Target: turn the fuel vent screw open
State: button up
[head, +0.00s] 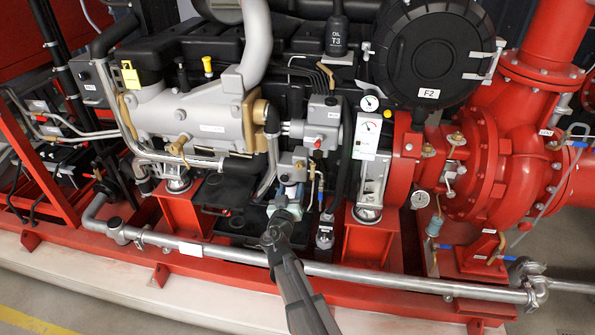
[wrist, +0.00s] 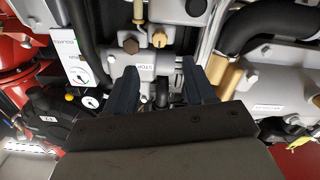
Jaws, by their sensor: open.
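My gripper (wrist: 158,66) is open in the wrist view, with its two dark fingers apart and nothing held between them. Beyond the fingertips is a grey block (wrist: 143,60) with a white label. A brass screw head (wrist: 159,39) and a dark brown hex plug (wrist: 131,46) sit on this block, and the fingertips look apart from both. I cannot tell for sure which is the fuel vent screw. In the head view my gripper (head: 285,204) is low at the engine's front, below a small grey block (head: 293,167); its fingertips are hard to make out.
A black hose (wrist: 258,30) and a brass fitting (wrist: 225,75) are close right of the fingers in the wrist view.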

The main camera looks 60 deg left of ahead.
aim_at(298, 167)
jog(key=x, duration=1)
jog(key=shift+w+a, duration=0.25)
jog(key=shift+c, duration=0.2)
grip_shut()
